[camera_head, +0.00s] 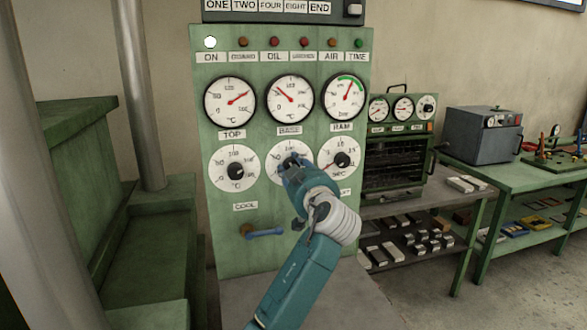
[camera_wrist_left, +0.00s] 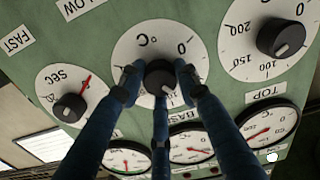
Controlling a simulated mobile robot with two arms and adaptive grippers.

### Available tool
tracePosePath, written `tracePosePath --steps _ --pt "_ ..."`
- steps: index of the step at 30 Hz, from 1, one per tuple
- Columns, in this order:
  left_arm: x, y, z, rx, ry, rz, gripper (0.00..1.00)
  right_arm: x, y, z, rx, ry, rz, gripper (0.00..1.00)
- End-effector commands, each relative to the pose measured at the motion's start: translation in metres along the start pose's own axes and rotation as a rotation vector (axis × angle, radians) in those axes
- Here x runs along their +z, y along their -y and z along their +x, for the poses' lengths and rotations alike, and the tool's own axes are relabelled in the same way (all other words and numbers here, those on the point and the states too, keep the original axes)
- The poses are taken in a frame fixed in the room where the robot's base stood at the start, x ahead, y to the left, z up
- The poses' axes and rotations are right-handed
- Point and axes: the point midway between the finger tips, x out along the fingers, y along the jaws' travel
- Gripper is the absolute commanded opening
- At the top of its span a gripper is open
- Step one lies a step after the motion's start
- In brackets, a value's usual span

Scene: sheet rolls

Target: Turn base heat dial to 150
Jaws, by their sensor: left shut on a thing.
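The base heat dial (camera_head: 285,150) is the middle white dial in the lower row of the green panel (camera_head: 205,240), partly covered by my gripper. My left gripper (camera_head: 293,165) is at its black knob. In the left wrist view the dial (camera_wrist_left: 143,42) is upside down, and the fingers of my left gripper (camera_wrist_left: 159,80) are closed around the knob (camera_wrist_left: 159,75). The fingers hide part of the scale, so I cannot read the dial's setting. The BASE gauge (camera_head: 291,98) above has a red needle pointing up-left. My right gripper is not in view.
The top heat dial (camera_head: 235,168) is close on the left and a seconds dial (camera_head: 339,157) close on the right. A blue-handled lever (camera_head: 265,232) sticks out below. A small oven (camera_head: 395,150) and a bench (camera_head: 535,172) stand to the right.

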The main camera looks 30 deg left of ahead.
Motion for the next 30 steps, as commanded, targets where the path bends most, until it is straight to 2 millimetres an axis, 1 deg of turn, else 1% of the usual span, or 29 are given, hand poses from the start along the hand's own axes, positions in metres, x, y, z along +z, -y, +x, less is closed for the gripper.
tracePosePath --steps 1,14,30 --pt "-0.005 0.0 0.0 0.0 -0.006 0.042 0.06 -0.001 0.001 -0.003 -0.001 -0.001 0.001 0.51" --pt "-0.007 -0.002 0.0 0.0 -0.01 0.452 0.06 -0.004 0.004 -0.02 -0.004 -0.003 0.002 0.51" --pt "-0.009 -0.004 0.0 0.0 -0.014 0.966 0.06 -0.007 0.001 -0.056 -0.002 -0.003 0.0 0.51"
